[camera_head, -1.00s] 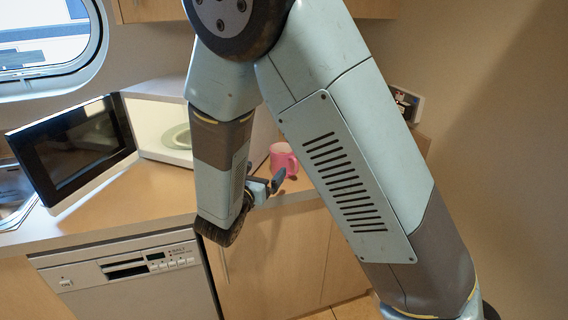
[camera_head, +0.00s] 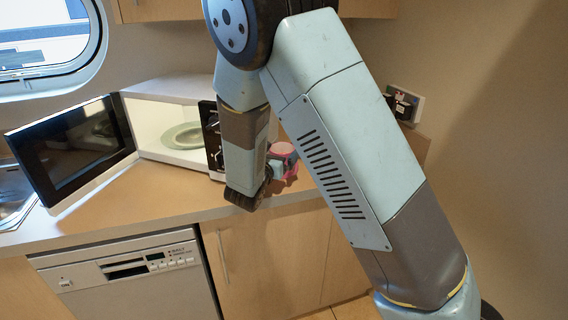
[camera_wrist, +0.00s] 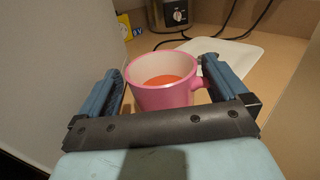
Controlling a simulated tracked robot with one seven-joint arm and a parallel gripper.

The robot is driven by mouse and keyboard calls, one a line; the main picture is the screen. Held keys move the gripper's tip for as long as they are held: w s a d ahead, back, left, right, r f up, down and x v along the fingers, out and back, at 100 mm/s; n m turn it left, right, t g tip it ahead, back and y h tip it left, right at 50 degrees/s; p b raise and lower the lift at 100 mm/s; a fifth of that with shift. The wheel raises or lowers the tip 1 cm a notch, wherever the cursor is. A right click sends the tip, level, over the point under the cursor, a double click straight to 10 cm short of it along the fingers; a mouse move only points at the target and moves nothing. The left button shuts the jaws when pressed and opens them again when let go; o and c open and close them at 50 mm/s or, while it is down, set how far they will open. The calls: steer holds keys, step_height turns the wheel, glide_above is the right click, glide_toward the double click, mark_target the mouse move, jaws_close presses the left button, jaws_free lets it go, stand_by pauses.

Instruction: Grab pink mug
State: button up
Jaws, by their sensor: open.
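The pink mug (camera_wrist: 164,97) stands upright on the counter, with a white inside and something orange at its bottom. In the wrist view it is between the two blue fingers of my gripper (camera_wrist: 170,88), which are apart on either side of it. The mug's handle points right, toward the right finger. I cannot tell whether a finger touches the mug. In the head view the mug (camera_head: 288,176) is partly hidden behind my gripper (camera_head: 279,163) and arm.
A microwave (camera_head: 166,86) with its door (camera_head: 70,148) swung open and a plate inside stands to the left. A white tray (camera_wrist: 222,58) and a toaster (camera_wrist: 168,14) with cables lie behind the mug. A dishwasher (camera_head: 130,280) is below the counter.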

steer(key=shift+w+d, duration=0.2)
steer(key=shift+w, duration=0.25)
steer(key=shift+c, duration=0.3)
steer(key=c, duration=1)
steer(key=shift+c, duration=0.9)
steer(key=shift+r, duration=0.15)
